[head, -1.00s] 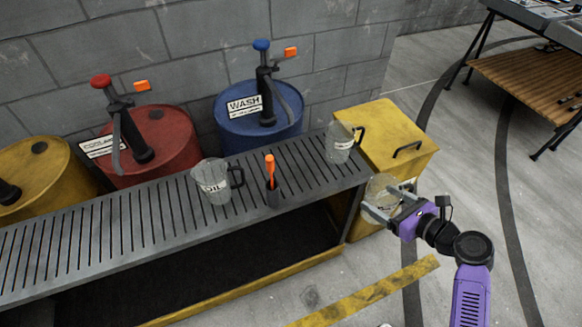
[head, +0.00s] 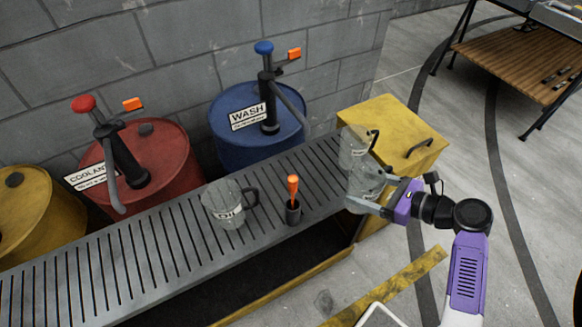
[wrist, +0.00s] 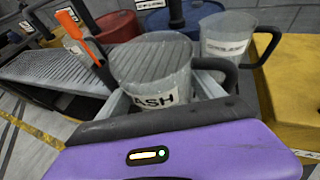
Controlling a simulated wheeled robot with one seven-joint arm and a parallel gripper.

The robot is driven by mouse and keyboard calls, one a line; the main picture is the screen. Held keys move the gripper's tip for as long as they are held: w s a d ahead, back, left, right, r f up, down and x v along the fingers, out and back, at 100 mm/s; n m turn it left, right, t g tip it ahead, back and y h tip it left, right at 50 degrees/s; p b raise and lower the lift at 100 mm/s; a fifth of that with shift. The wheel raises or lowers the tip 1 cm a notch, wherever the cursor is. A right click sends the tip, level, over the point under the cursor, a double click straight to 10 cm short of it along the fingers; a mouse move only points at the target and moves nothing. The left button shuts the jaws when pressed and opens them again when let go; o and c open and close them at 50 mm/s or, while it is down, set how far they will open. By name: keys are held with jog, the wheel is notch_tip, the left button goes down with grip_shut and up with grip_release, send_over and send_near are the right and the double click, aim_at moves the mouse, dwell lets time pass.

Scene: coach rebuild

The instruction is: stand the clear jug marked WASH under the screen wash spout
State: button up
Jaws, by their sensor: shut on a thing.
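My gripper (head: 382,196) is shut on the clear jug marked WASH (head: 362,184), at the right end of the grated bench. In the wrist view the jug (wrist: 152,75) sits upright between my fingers, with "ASH" readable on its label. The blue drum (head: 250,143) labelled WASH stands behind the bench, with a blue-topped pump (head: 267,90) whose grey spout (head: 291,102) slants down towards the bench. The held jug is to the right of that spout and nearer to me. In the head view it overlaps another clear jug (head: 352,146) behind it.
A clear jug marked OIL (head: 226,208) and a holder with an orange-handled tool (head: 293,200) stand on the grated bench (head: 150,240). A red COOLANT drum (head: 150,165) and a yellow drum (head: 40,215) are further left. A yellow cabinet (head: 395,130) is at right.

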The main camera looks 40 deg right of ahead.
jog(key=shift+w+r+x, duration=0.25)
jog(key=shift+r+x, duration=0.35)
jog(key=shift+x, duration=2.5)
jog(key=shift+w+r+x, duration=0.25)
jog(key=shift+r+x, duration=0.4)
jog(key=shift+x, duration=2.45)
jog(key=shift+w+r+x, duration=0.25)
jog(key=shift+r+x, duration=0.35)
jog(key=shift+x, duration=2.5)
jog(key=shift+a, duration=0.1)
jog(key=o, duration=1.5)
jog(key=shift+c, duration=0.2)
